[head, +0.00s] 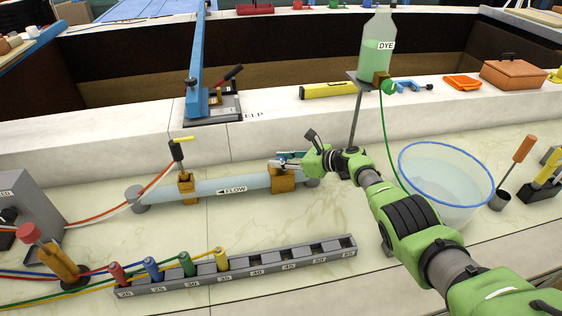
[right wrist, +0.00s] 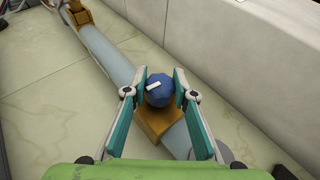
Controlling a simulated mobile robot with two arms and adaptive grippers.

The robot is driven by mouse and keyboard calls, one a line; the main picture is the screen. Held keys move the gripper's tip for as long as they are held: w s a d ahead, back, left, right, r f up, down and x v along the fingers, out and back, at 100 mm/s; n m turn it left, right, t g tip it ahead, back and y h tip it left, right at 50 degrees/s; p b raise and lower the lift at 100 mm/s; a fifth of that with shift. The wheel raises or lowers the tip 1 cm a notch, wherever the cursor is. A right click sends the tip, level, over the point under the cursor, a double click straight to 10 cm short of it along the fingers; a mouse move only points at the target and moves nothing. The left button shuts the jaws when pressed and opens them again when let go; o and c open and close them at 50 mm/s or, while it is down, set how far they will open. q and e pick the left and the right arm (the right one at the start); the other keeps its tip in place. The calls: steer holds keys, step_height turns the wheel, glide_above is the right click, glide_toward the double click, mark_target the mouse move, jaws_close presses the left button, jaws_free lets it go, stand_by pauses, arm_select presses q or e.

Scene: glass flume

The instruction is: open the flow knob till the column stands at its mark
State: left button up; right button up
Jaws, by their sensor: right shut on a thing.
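The flow knob (right wrist: 160,92) is blue with a white pointer line and sits on a brass-coloured block (right wrist: 158,121) around the clear tube. In the right wrist view, the fingertips of my right gripper (right wrist: 160,86) stand on both sides of the knob and are shut on it. In the head view, my right gripper (head: 284,160) is over the block (head: 283,180) at the tube's right part and hides the knob. The tube (head: 235,185) carries a FLOW label with an arrow to the left. I cannot make out a column or its mark. My left gripper is out of view.
A clear basin with a blue rim (head: 445,180) stands right of my forearm. A DYE bottle (head: 375,50) is on a stand behind. A numbered grey rack (head: 240,264) with coloured plugs lies in front. A second fitting (head: 186,186) is on the tube's left part.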

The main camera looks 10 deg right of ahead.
steer(key=o, duration=1.1)
steer(key=shift+d, duration=0.1)
steer(key=shift+v, duration=1)
steer(key=v, duration=1)
steer(key=shift+r, duration=0.1)
